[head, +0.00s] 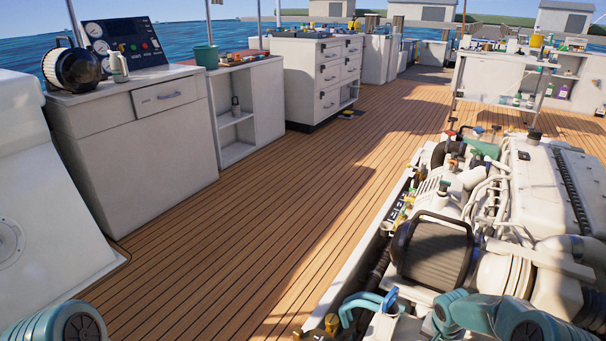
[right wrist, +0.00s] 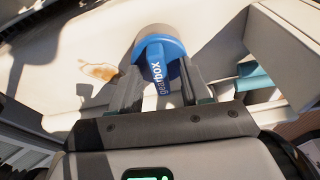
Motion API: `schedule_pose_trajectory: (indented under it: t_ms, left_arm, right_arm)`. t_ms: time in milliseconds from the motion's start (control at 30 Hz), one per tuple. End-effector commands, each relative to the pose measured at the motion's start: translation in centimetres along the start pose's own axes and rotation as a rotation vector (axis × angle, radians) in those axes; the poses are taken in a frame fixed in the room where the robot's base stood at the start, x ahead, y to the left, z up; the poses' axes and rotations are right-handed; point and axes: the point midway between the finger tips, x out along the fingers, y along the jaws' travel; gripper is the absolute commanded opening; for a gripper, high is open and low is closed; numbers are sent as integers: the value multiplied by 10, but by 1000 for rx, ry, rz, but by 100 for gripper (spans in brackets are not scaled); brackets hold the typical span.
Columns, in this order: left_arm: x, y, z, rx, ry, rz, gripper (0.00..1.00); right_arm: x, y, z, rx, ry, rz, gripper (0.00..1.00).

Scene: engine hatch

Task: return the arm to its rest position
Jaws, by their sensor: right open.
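My right gripper (right wrist: 162,75) is open in the right wrist view. A blue cap (right wrist: 155,50) with the word "gearbox" on it shows between and just beyond its fingertips. The cap sits over a pale surface, and I cannot tell whether a finger touches it. In the head view, teal links of my right arm cross the bottom right over the engine (head: 530,185), and the right gripper is not clearly visible there. A teal joint of my left arm shows at the bottom left, and the left gripper is out of view.
A brown stain (right wrist: 98,72) marks the pale surface left of the cap. The engine has pipes and a black ribbed cover (head: 432,252). Cabinets (head: 140,135) line the left, with a tool chest (head: 318,75) behind.

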Motion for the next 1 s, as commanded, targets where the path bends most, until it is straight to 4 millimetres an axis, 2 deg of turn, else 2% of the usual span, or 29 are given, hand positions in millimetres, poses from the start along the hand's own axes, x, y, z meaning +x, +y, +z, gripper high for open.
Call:
schedule_pose_trajectory:
  t_ms: [333, 467, 500, 700, 900, 1000]
  left_arm:
    - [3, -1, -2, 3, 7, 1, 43]
    - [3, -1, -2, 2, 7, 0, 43]
    - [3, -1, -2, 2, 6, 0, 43]
    - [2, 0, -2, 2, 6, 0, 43]
    - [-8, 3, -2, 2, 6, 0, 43]
    - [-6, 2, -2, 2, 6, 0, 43]
  right_arm:
    - [4, 0, 0, -1, 1, -1, 47]
    - [5, 0, 0, -1, 1, -2, 4]
    - [5, 0, 0, -1, 0, -2, 0]
    - [6, 0, 2, -13, -4, -3, 0]
    - [4, 1, 3, -216, -8, -43, 0]
    - [7, 1, 4, -226, -10, -45, 0]
